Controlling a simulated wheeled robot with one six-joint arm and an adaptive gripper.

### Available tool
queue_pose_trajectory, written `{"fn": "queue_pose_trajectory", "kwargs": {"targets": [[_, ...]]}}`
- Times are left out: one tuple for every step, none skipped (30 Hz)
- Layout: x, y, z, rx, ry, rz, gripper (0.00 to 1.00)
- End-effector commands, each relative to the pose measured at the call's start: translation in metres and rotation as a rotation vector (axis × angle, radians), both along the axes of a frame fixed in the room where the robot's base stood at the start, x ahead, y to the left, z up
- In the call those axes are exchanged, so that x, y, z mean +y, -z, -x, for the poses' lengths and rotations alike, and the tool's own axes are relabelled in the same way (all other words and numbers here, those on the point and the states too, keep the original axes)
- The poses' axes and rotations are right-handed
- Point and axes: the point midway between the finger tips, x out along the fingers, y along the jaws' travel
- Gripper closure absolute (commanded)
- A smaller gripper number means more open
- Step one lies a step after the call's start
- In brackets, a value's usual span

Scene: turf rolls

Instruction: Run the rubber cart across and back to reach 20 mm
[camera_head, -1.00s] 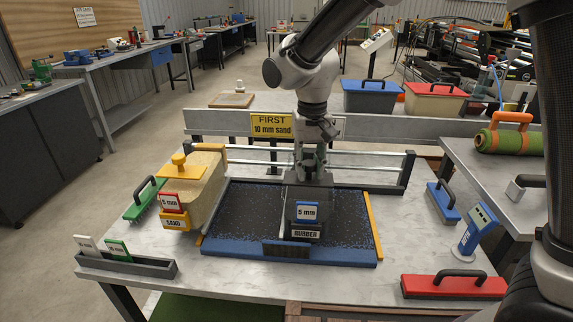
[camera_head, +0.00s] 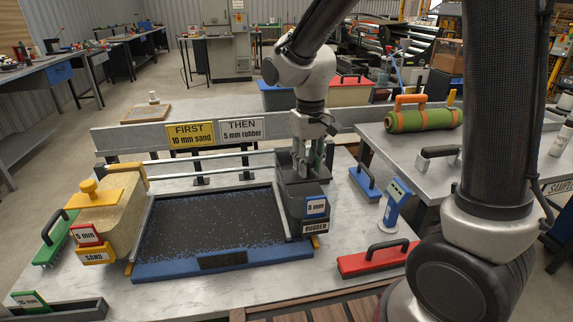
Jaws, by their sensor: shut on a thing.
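The rubber cart (camera_head: 302,205), a dark box with a blue "5 mm" card and a "RUBBER" label, stands at the right end of the blue-edged tray (camera_head: 225,268). My gripper (camera_head: 311,172) is shut on the top of the rubber cart; its fingertips are partly hidden. The tray holds a dark layer with blue specks (camera_head: 212,228). The sand cart (camera_head: 108,212), with a yellow knob, a red "5 mm" card and a "SAND" label, stands at the tray's left end. A blue gauge with a small display (camera_head: 396,203) stands right of the tray; its reading is not legible.
Signs behind the tray read "FIRST 10 mm sand" (camera_head: 191,136) and "THEN 5 mm rubber" (camera_head: 241,130). A green brush (camera_head: 54,240) lies left, a blue-handled block (camera_head: 364,182) and a red float (camera_head: 375,259) right. A turf roll (camera_head: 422,119) lies on the side table.

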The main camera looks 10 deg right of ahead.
Motion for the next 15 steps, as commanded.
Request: {"fn": "queue_pose_trajectory", "kwargs": {"targets": [[-0.009,-0.001,0.0,0.0,0.004,0.0,1.0],[-0.014,-0.001,0.0,0.0,0.005,0.0,1.0],[-0.02,-0.001,0.0,0.0,0.004,0.0,1.0],[-0.024,-0.001,0.0,0.0,0.004,0.0,1.0],[-0.028,-0.001,0.0,0.0,0.004,0.0,1.0],[-0.033,-0.001,0.0,0.0,0.003,0.0,1.0],[-0.037,-0.001,0.0,0.0,0.003,0.0,1.0],[-0.04,-0.001,0.0,0.0,0.003,0.0,1.0],[-0.044,-0.001,0.0,0.0,0.002,0.0,1.0],[-0.046,-0.001,0.0,0.0,0.002,0.0,1.0],[-0.049,-0.001,0.0,0.0,0.002,0.0,1.0],[-0.051,-0.001,0.0,0.0,0.002,0.0,1.0],[-0.053,-0.001,0.0,0.0,0.002,0.0,1.0],[-0.055,-0.001,0.0,0.0,0.001,0.0,1.0],[-0.057,-0.001,0.0,0.0,0.001,0.0,1.0]]}}
